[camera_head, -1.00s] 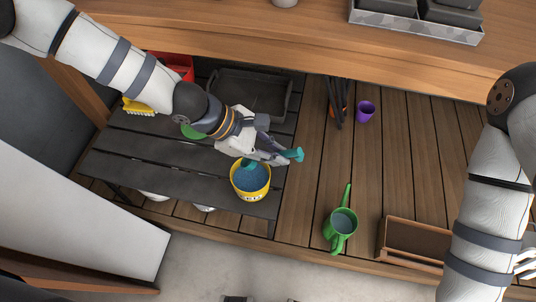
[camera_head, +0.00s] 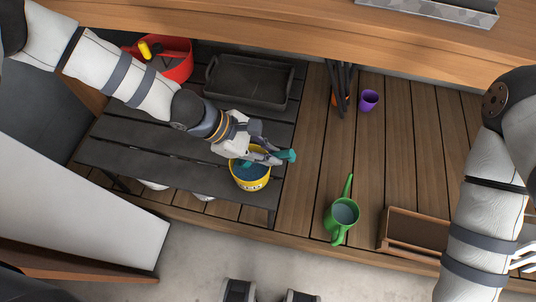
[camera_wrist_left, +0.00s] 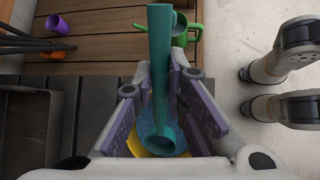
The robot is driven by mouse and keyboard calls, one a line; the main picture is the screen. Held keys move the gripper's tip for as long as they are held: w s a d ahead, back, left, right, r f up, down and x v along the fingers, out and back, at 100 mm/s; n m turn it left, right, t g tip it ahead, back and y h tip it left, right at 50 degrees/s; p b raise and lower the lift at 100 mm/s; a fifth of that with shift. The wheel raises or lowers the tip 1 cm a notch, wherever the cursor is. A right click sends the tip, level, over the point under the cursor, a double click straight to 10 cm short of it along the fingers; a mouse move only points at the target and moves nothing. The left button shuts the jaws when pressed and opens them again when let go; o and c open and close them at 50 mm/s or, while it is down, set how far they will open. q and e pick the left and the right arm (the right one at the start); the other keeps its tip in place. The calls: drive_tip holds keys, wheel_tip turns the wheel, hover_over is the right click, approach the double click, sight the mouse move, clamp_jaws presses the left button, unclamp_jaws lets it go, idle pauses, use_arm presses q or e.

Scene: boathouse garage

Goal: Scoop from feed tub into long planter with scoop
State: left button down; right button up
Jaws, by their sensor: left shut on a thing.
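My left gripper (camera_head: 268,154) is shut on the handle of the teal scoop (camera_head: 288,156), just over the feed tub. The scoop also shows in the left wrist view (camera_wrist_left: 160,60), its handle running up between the fingers and its round bowl at the bottom. The yellow feed tub (camera_head: 250,183) stands on the dark slatted bench and holds blue feed. The scoop's bowl is at the tub's mouth; how deep it sits I cannot tell. The brown long planter (camera_head: 415,232) stands on the wooden decking at right, partly behind my right arm. My right gripper is mostly cut off at the right edge.
A green watering can (camera_head: 342,214) stands on the decking between tub and planter. A purple cup (camera_head: 368,100) and an orange pot (camera_head: 340,98) with dark sticks are farther back. A black tray (camera_head: 248,82) and a red tub (camera_head: 178,62) lie behind my left arm.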

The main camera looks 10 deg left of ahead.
sight(286, 153)
use_arm(q)
wheel_tip(286, 153, up, 4)
drive_tip(key=shift+w+d+r+p, duration=0.1)
drive_tip(key=shift+d+p, duration=0.05)
drive_tip(key=shift+p, duration=0.4)
drive_tip(key=shift+d+r+y+p, duration=0.15)
drive_tip(key=shift+d+y+p, duration=0.25)
drive_tip(key=shift+d+p, duration=0.1)
drive_tip(key=shift+d+y+p, duration=0.4)
drive_tip(key=shift+d+y, duration=0.1)
drive_tip(key=shift+y, duration=0.2)
drive_tip(key=d+f+y, duration=0.1)
drive_tip(key=f+y, duration=0.1)
drive_tip(key=shift+s+d+f+m+y, duration=0.1)
drive_tip(key=shift+s+d+m+y, duration=0.2)
drive_tip(key=shift+s+d, duration=0.1)
drive_tip(key=shift+d+f+y, duration=0.25)
drive_tip(key=shift+y, duration=0.05)
drive_tip(key=shift+y+b, duration=0.3)
drive_tip(key=shift+b, duration=0.05)
use_arm(e)
drive_tip(key=shift+t, duration=0.6)
drive_tip(key=w+r, duration=0.3)
drive_tip(key=shift+w+r, duration=0.15)
drive_tip(key=shift+r, duration=0.1)
use_arm(q)
drive_tip(key=shift+r, duration=0.1)
